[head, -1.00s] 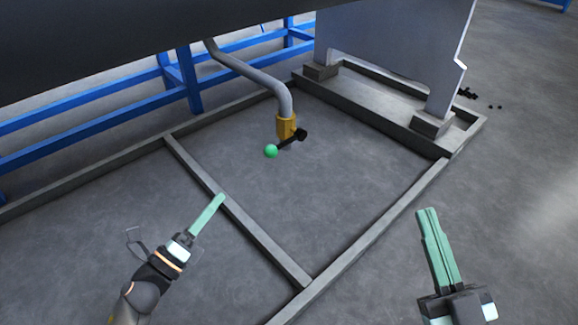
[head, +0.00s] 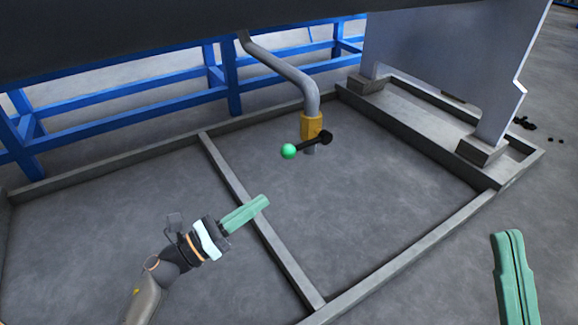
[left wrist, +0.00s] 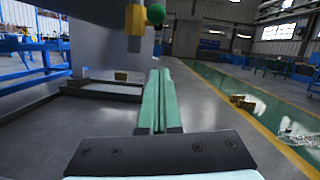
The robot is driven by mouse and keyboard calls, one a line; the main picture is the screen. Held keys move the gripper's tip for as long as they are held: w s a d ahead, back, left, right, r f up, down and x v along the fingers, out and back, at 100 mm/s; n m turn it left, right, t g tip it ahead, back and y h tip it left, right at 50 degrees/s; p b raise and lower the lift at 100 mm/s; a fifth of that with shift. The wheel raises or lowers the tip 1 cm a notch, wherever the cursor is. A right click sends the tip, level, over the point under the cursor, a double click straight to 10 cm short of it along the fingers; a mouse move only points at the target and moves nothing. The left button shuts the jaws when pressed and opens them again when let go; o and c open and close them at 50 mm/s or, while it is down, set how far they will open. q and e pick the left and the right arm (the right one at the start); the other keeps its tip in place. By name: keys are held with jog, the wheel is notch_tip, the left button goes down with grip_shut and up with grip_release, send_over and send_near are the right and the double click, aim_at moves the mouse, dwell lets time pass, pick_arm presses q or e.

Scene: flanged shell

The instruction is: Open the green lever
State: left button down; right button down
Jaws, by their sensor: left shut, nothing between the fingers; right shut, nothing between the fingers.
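The green lever ends in a round green ball (head: 288,151) on a short black handle (head: 312,142). The handle sits on a yellow valve body (head: 311,126) at the lower end of a bent grey pipe. My left gripper (head: 262,201) is shut and empty, below and a little left of the ball in the head view, apart from it. In the left wrist view the green ball (left wrist: 155,13) and yellow valve (left wrist: 135,18) show at the top edge, above and beyond the shut fingers (left wrist: 159,75). My right gripper (head: 509,237) is shut and empty at the lower right, far from the lever.
A low grey frame (head: 250,215) runs along the floor under the valve. A blue rail structure (head: 233,85) stands behind. A grey plate support (head: 450,60) stands at the right, and a large dark shell (head: 180,30) overhangs the top. Space around the ball looks clear.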

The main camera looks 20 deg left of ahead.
aim_at(303, 146)
pick_arm(q)
jog(key=w+d+r+p, duration=0.1)
jog(key=w+d+r, duration=0.4)
jog(key=w, duration=0.3)
jog(key=shift+w+r, duration=0.2)
jog(key=shift+r, duration=0.45)
pick_arm(e)
jog(key=shift+r, duration=0.6)
jog(key=shift+d+r, duration=0.1)
jog(key=shift+r, duration=0.05)
pick_arm(q)
jog(key=shift+r+p, duration=0.25)
jog(key=shift+p, duration=0.6)
pick_arm(e)
jog(key=shift+d+r, duration=0.15)
jog(key=shift+r, duration=0.75)
